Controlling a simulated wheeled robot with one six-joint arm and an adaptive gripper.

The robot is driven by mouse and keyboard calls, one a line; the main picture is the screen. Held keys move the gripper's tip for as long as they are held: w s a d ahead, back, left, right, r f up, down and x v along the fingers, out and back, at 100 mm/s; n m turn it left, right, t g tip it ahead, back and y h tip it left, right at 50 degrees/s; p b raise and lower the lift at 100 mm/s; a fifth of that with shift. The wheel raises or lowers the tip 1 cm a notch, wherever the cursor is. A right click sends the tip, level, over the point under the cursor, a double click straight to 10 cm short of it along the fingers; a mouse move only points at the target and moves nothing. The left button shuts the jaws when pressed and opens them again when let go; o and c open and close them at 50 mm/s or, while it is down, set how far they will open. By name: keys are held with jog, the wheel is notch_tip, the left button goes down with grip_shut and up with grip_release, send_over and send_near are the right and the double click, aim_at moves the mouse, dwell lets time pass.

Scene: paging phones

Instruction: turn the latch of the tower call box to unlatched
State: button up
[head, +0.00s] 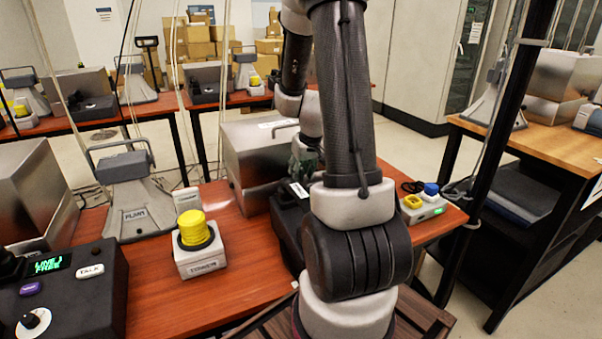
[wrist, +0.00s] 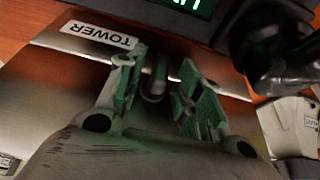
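The tower call box is a brushed metal box (head: 247,160) in the middle of the table in the head view. In the wrist view its metal face (wrist: 50,75) carries a white TOWER label (wrist: 98,34). A small rounded metal piece, seemingly the latch (wrist: 156,78), stands on that face. My gripper (wrist: 161,88) is open, with one green-padded finger on each side of the latch. Gaps show on both sides, so I see no grip. In the head view my gripper (head: 303,165) is small and dark at the box's right side, and my arm hides part of the box.
A black unit (head: 290,225) sits close by the box, partly behind my arm. A yellow button on a white base (head: 200,262), a grey stand (head: 132,205) and a black console (head: 85,290) are at left. A small unit (head: 424,207) sits at right.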

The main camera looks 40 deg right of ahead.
jog(key=shift+w+f, duration=0.1)
jog(key=shift+f, duration=0.3)
jog(key=shift+d, duration=0.1)
grip_shut()
